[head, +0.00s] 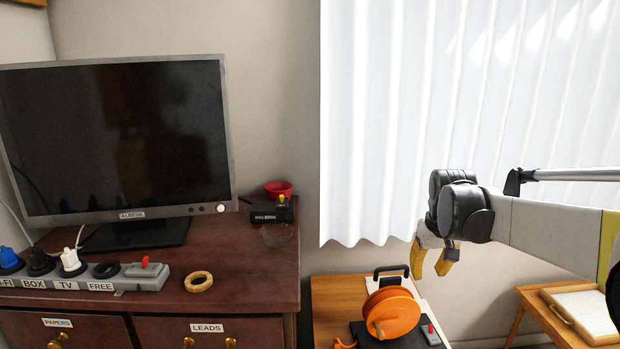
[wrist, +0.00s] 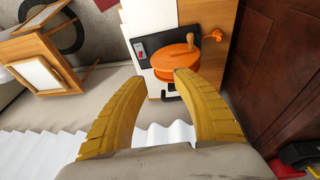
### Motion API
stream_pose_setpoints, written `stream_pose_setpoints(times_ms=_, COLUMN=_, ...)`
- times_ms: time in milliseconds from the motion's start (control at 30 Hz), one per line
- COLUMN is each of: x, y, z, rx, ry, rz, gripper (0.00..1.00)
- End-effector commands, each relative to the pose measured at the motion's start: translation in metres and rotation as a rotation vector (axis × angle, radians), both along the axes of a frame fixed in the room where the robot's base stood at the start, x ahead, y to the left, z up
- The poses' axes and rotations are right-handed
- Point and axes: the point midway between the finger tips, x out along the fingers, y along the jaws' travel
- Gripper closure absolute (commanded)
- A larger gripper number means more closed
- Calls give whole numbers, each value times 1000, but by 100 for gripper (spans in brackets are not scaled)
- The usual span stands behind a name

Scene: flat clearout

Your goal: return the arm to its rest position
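My gripper (head: 432,258) hangs at the end of my arm on the right of the head view, in front of the white curtain and above the orange reel. Its yellow fingers point down. In the wrist view my gripper (wrist: 158,88) has its two fingers spread wide with nothing between them. The fingers look apart from the reel and the furniture below. My arm reaches in from the right edge of the head view.
An orange cable reel (head: 391,311) stands on a wooden cabinet (head: 335,292) below my gripper. A dark dresser (head: 240,262) at left bears a monitor (head: 115,135), a power strip (head: 130,277) and a wooden ring (head: 198,281). A small wooden table (head: 532,302) stands at right.

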Motion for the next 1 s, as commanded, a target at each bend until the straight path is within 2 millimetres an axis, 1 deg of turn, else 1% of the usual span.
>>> stream_pose_setpoints(times_ms=33, x=-23, y=11, z=12, rx=4, ry=-23, rz=-1, gripper=65)
stream_pose_setpoints(times_ms=67, x=-36, y=16, z=18, rx=6, ry=-40, rz=-3, gripper=65)
stream_pose_setpoints(times_ms=100, x=-53, y=24, z=24, rx=10, ry=-61, rz=-3, gripper=65)
stream_pose_setpoints(times_ms=167, x=-79, y=35, z=31, rx=18, ry=-92, rz=-8, gripper=65)
stream_pose_setpoints(times_ms=200, x=-97, y=41, z=34, rx=22, ry=-114, rz=-10, gripper=65)
stream_pose_setpoints(times_ms=233, x=-110, y=46, z=36, rx=27, ry=-130, rz=-11, gripper=65)
stream_pose_setpoints(times_ms=267, x=-123, y=51, z=37, rx=32, ry=-146, rz=-13, gripper=65)
stream_pose_setpoints(times_ms=300, x=-140, y=57, z=36, rx=38, ry=-167, rz=-15, gripper=65)
stream_pose_setpoints(times_ms=367, x=-166, y=65, z=33, rx=49, ry=-197, rz=-18, gripper=65)
stream_pose_setpoints(times_ms=400, x=-183, y=71, z=30, rx=55, ry=-217, rz=-20, gripper=65)
stream_pose_setpoints(times_ms=500, x=-219, y=81, z=17, rx=73, ry=-264, rz=-25, gripper=65)
stream_pose_setpoints(times_ms=533, x=-228, y=83, z=13, rx=78, ry=-275, rz=-26, gripper=65)
stream_pose_setpoints(times_ms=600, x=-245, y=88, z=4, rx=89, ry=-300, rz=-29, gripper=65)
stream_pose_setpoints(times_ms=733, x=-264, y=93, z=-9, rx=101, ry=-330, rz=-32, gripper=65)
stream_pose_setpoints(times_ms=833, x=-270, y=94, z=-14, rx=107, ry=-338, rz=-34, gripper=65)
stream_pose_setpoints(times_ms=1000, x=-270, y=94, z=-14, rx=107, ry=-339, rz=-34, gripper=65)
